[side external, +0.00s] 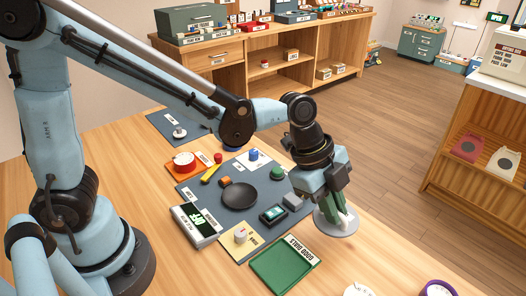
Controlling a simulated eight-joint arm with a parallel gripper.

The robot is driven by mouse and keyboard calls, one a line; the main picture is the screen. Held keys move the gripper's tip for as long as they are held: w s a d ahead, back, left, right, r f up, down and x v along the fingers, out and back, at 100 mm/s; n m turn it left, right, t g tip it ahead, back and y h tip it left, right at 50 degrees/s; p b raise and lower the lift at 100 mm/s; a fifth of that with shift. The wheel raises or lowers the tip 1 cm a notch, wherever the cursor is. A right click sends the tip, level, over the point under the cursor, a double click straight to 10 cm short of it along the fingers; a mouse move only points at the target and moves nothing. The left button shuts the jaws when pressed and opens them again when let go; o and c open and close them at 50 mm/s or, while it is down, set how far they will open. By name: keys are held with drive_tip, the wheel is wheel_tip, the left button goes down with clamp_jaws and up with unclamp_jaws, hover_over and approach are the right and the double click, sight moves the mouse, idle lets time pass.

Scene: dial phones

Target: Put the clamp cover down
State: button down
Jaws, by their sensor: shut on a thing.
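My gripper (338,215) points down at the right of the work mat, near the table's right edge. It is shut on a pale grey, round, disc-like piece, which I take to be the clamp cover (343,230). The fingers meet the disc's upper middle part and hide some of it. The disc looks roughly level. I cannot tell whether it touches the table or hangs just above it.
Left of my gripper, the dark mat (213,206) bears a black round dish (239,195), a green knob (277,173) and small blocks. A green tray (285,267) lies in front. A display box (196,225) stands left.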

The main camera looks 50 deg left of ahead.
drive_tip(key=s+d+r, duration=0.4)
drive_tip(key=s, duration=0.2)
drive_tip(key=s+a+r+n+t+y, duration=0.1)
drive_tip(key=s+a+r+n, duration=0.25)
drive_tip(key=a, duration=0.35)
drive_tip(key=s+a+f+n+t+y, duration=0.2)
drive_tip(key=s+a+n, duration=0.2)
drive_tip(key=a+n, duration=0.3)
drive_tip(key=shift+m, duration=0.75)
drive_tip(key=w+a+f, duration=0.2)
drive_tip(key=a, duration=0.1)
drive_tip(key=w+a+f, duration=0.2)
drive_tip(key=a, duration=0.1)
drive_tip(key=w+a+f, duration=0.2)
drive_tip(key=a, duration=0.2)
drive_tip(key=shift+w+a+f, duration=0.1)
drive_tip(key=shift+w, duration=0.05)
drive_tip(key=shift+f, duration=2.05)
drive_tip(key=shift+f, duration=0.2)
drive_tip(key=c, duration=1.2)
unclamp_jaws()
